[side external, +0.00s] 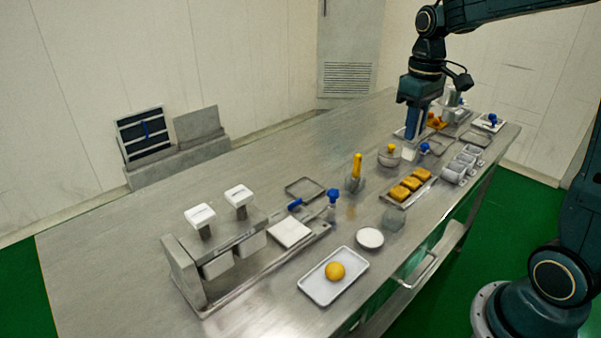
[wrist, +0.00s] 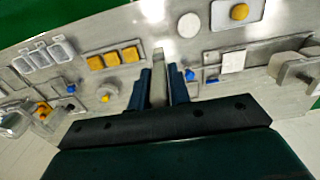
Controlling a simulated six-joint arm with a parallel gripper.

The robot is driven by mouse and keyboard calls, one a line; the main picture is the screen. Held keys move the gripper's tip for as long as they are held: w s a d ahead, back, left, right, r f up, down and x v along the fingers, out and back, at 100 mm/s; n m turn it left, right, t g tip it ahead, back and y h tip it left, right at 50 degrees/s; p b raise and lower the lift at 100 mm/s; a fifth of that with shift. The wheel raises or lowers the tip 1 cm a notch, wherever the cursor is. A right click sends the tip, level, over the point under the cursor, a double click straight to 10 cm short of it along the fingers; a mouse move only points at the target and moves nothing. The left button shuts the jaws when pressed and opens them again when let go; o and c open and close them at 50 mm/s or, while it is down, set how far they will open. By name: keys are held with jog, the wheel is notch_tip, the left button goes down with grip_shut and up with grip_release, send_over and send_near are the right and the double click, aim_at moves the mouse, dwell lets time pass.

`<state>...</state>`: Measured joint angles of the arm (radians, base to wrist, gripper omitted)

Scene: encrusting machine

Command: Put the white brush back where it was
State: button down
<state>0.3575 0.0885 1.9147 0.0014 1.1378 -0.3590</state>
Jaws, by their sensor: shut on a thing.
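My gripper (side external: 413,134) points down over the far part of the steel table. In the wrist view its two blue fingers (wrist: 162,88) are closed on a pale, narrow thing (wrist: 158,88), which I take to be the white brush. A small whitish piece (side external: 408,153) shows just below the fingertips in the side view. Most of the brush is hidden by the fingers, and I cannot tell whether it touches the table.
A tray of yellow-orange blocks (side external: 393,196) lies in front of my gripper, beside grey cups (side external: 461,165). A bowl with a yellow-topped thing (side external: 389,158) stands close to the gripper. A white tray (side external: 316,291) holds a yellow ball. The table's left back is clear.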

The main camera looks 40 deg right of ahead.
aim_at(408, 158)
notch_tip(408, 158, down, 16)
jog(key=shift+r, duration=0.25)
dwell(0.3)
jog(key=shift+f, duration=2.15)
jog(key=shift+f, duration=0.1)
jog(key=c, duration=1.3)
grip_release()
notch_tip(408, 158, up, 12)
jog(key=shift+f, duration=0.1)
jog(key=shift+r, duration=0.25)
